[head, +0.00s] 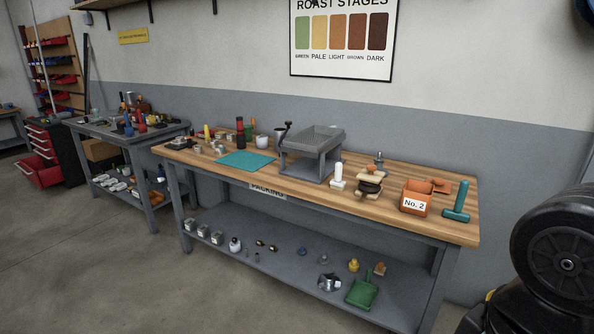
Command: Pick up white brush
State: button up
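A white object that looks like the white brush (338,177) stands on the wooden workbench (400,219), with an upright white handle on a pale block. It is just right of a grey metal tray stand (313,154) and left of a dark round item with pale wood parts (369,185). Its bristles cannot be made out at this size. My gripper is not in view; only a black part of what looks like my arm shows at the right edge, apart from the bench.
Right of the brush stand an orange box labelled "No. 2" (415,204) and a teal brush-like tool (459,203). A teal mat (246,159) lies at left. The lower shelf (290,277) holds a green dustpan (362,292). Floor in front is clear.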

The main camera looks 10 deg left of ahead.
aim_at(337, 183)
jog(key=i+j+u, duration=0.1)
jog(key=i+u, duration=0.2)
jog(key=i, duration=0.2)
jog(key=i+u, duration=0.3)
jog(key=i, duration=0.2)
jog(key=i+j+z, duration=0.35)
jog(key=i, duration=0.3)
jog(key=i+j+z, duration=0.35)
jog(key=i, duration=0.25)
